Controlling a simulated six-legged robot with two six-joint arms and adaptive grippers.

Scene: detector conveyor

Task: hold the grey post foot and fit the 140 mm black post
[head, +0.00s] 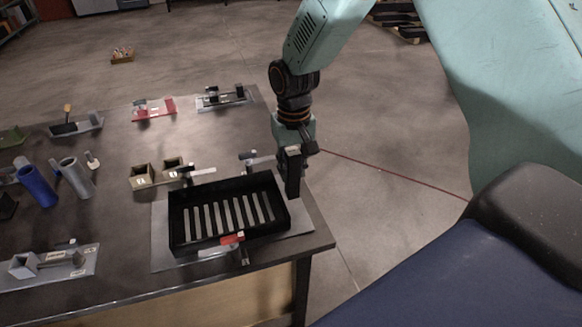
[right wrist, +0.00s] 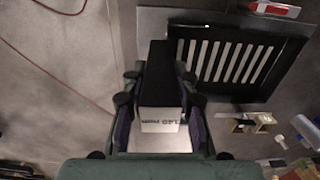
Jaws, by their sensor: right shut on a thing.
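My right gripper (head: 296,150) is at the right end of the table, shut on the black post (head: 293,178). The post hangs upright beside the black tray's right wall; I cannot tell whether its lower end touches anything. In the right wrist view the post (right wrist: 160,75) lies between the fingers of the gripper (right wrist: 160,128), with a white label reading 140 mm at its near end. A grey plate with a square grey block (head: 24,266) sits at the table's lower left; it may be the grey post foot. My left gripper is not in view.
Tan sockets (head: 143,176), blue (head: 38,188) and grey tubes (head: 77,178), and a red fixture (head: 154,110) stand left and behind. The table's right edge is close.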

